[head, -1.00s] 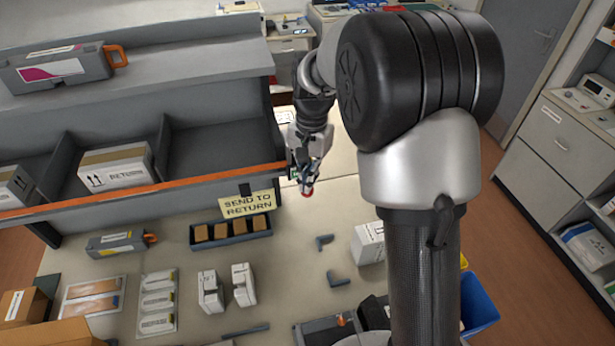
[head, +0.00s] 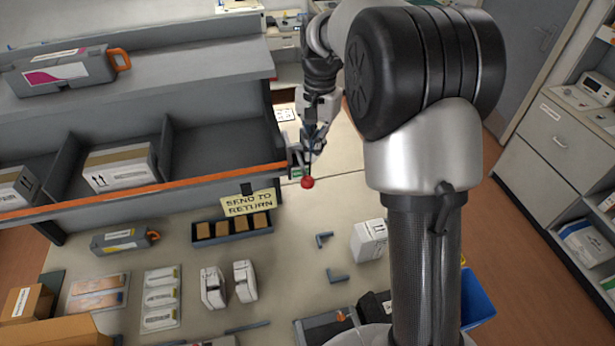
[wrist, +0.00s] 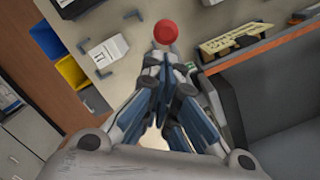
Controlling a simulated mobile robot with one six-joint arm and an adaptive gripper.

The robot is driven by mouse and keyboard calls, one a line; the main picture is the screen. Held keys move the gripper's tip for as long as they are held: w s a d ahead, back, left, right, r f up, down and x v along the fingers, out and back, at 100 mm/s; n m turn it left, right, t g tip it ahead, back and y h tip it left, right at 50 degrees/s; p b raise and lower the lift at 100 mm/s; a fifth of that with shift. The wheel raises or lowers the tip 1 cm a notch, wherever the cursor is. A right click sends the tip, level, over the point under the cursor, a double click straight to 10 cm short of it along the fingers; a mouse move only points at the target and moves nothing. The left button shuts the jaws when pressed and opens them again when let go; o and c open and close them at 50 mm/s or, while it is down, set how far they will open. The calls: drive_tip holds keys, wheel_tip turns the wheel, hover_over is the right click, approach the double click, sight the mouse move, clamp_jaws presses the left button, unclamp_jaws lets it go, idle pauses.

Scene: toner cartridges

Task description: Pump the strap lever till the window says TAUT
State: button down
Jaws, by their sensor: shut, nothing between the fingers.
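The strap lever shows mainly as its red ball knob (head: 307,182), at the right end of the shelf unit. The knob also shows in the wrist view (wrist: 165,31), just beyond my fingertips. My gripper (head: 311,156) is shut and empty, pointing down just above the knob in the head view; I cannot tell whether it touches the lever. A small green patch (head: 295,172), probably the window, sits beside the knob on the unit's end. Its lettering is too small to read. The strap cannot be made out.
The shelf unit with an orange edge (head: 150,187) stands left of my gripper. A tray of brown blocks (head: 198,243), a white carton (head: 369,240) and dark brackets (head: 337,276) lie on the bench (head: 290,265).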

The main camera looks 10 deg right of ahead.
drive_tip(key=r, duration=0.5)
drive_tip(key=shift+w+d+r, duration=0.25)
drive_tip(key=shift+r, duration=0.1)
idle(1.2)
